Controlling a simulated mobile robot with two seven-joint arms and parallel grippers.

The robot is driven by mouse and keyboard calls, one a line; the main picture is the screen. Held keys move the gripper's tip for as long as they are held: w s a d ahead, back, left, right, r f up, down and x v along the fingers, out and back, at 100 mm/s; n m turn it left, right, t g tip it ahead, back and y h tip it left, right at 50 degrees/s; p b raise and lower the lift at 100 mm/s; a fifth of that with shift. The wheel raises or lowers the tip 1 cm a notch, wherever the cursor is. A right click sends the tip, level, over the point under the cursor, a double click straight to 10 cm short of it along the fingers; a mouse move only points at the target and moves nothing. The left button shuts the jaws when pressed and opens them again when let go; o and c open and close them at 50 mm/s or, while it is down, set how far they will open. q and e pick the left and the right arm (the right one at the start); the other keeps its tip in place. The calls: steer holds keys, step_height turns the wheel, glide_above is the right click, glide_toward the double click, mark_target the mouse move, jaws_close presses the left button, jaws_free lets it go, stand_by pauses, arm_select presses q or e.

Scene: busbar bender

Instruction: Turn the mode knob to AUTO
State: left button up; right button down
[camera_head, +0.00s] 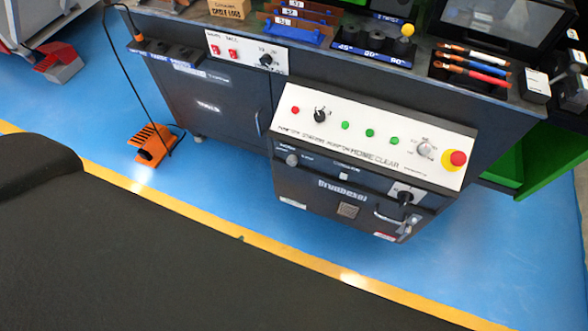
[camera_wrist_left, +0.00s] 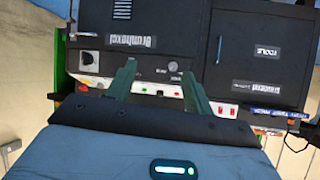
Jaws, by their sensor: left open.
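The sloped white control panel (camera_head: 375,135) on the machine's front carries a black knob (camera_head: 320,114) near its left end and a grey knob (camera_head: 424,149) near its right end. Small marks surround the grey knob; they are too small to read, so I cannot tell which knob is the mode knob or where it points. My left gripper (camera_wrist_left: 159,68) is open and empty in the left wrist view, its two fingers apart in front of the machine. The panel (camera_wrist_left: 150,88) shows there as a pale strip, partly hidden behind the fingers. My right gripper is in neither view.
A red emergency button (camera_head: 457,159) on a yellow base sits beside the grey knob. Another black rotary switch (camera_head: 405,198) is on the dark front below. An orange foot pedal (camera_head: 152,144) with a cable stands on the blue floor. The floor before the machine is clear.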

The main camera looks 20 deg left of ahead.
arm_select(q)
steer(key=w+f+t+y+b, duration=0.1)
steer(key=w+f+t+b, duration=0.1)
steer(key=w+b, duration=0.5)
steer(key=w+f+t+y+b, duration=0.1)
steer(key=w+t+b, duration=0.3)
steer(key=w+b, duration=0.4)
steer(key=w+f, duration=0.1)
steer(key=w, duration=0.4)
steer(key=shift+w+a+m, duration=0.3)
steer(key=shift+w+a, duration=0.05)
steer(key=shift+w, duration=0.05)
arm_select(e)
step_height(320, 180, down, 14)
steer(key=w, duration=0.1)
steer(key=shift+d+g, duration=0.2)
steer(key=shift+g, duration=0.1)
